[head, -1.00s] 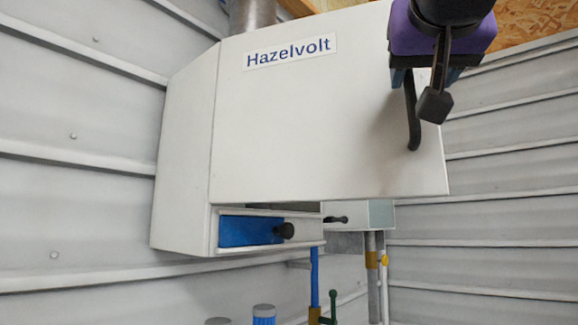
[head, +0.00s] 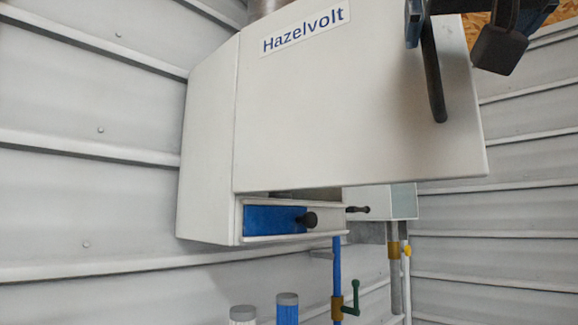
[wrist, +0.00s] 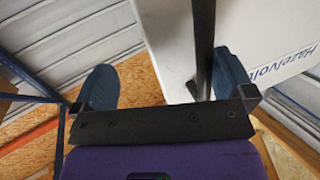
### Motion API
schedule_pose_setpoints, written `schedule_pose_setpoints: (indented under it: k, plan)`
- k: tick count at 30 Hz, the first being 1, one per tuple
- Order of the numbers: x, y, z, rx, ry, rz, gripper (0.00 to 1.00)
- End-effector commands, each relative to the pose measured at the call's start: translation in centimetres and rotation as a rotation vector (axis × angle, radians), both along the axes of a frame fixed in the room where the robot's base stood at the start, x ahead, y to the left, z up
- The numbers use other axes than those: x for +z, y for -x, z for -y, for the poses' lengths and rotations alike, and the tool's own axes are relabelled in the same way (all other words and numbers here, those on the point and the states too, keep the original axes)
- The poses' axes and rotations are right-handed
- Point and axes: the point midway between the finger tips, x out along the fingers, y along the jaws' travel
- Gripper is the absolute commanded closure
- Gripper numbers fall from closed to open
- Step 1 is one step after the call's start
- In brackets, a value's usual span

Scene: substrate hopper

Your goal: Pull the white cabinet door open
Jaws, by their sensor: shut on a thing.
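The white cabinet door (head: 350,110) carries a "Hazelvolt" label and fills the middle of the head view. It stands ajar, with a gap over the drawer below it. Its dark bar handle (head: 434,75) runs down near the right side. My gripper (head: 428,12) is at the handle's upper part, cut off by the top edge. In the wrist view, the handle (wrist: 204,40) passes between the fingers of my gripper (wrist: 163,66), close against the right finger. The door (wrist: 245,35) lies beyond it.
Below the door is a drawer with a blue front (head: 272,220) and black knob. A smaller grey box (head: 385,203) with a dark handle sits behind. Pipes with a green valve handle (head: 350,300) hang below. Ribbed metal walls (head: 90,190) close in both sides.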

Motion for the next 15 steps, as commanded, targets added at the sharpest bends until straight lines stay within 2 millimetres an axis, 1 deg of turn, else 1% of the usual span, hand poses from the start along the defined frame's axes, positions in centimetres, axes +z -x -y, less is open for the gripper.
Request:
schedule_pose_setpoints:
  k: [1, 15]
  plan:
    - [0.1, 0.6, 0.4, -0.009, -0.004, 0.004, 0.19]
    - [0.1, 3.3, -0.5, -0.010, -0.003, 0.004, 0.19]
